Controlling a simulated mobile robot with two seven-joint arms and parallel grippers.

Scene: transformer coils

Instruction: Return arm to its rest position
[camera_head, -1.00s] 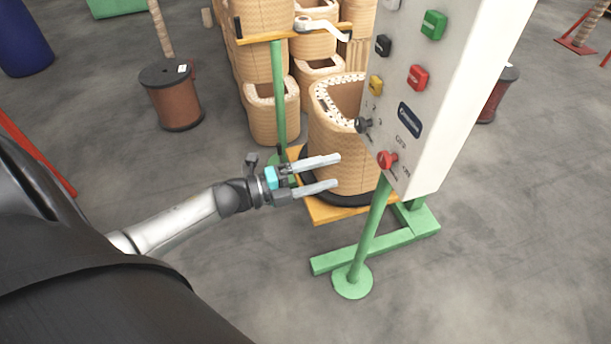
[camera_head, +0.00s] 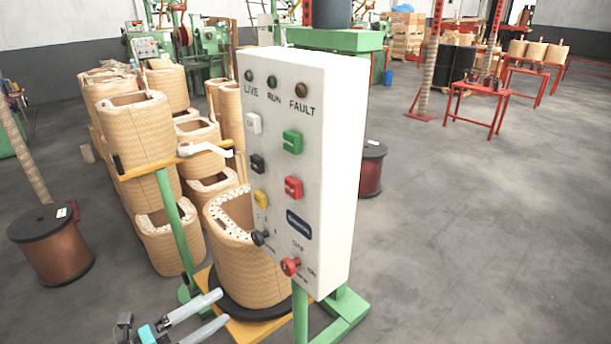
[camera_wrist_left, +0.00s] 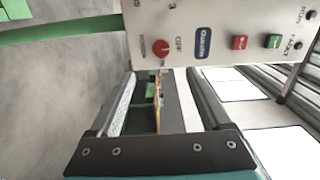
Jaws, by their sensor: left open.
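My left gripper (camera_head: 207,318) is at the bottom of the head view, low and left of the control panel. Its two fingers are apart with nothing between them. In the left wrist view the open fingers (camera_wrist_left: 160,100) point toward the lower part of the white control panel (camera_head: 318,180), which also fills the top of that view (camera_wrist_left: 220,20). The panel has a red rotary knob (camera_head: 290,266), a black knob (camera_head: 260,238), and green, red, yellow, black and white buttons. The fingers appear apart from the panel. My right gripper is not in view.
A woven coil (camera_head: 250,270) stands behind the panel on a yellow and green trolley with a green post (camera_head: 175,225). More coils (camera_head: 135,130) are stacked at the left. A copper spool (camera_head: 55,255) stands far left. The floor at right (camera_head: 480,240) is clear.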

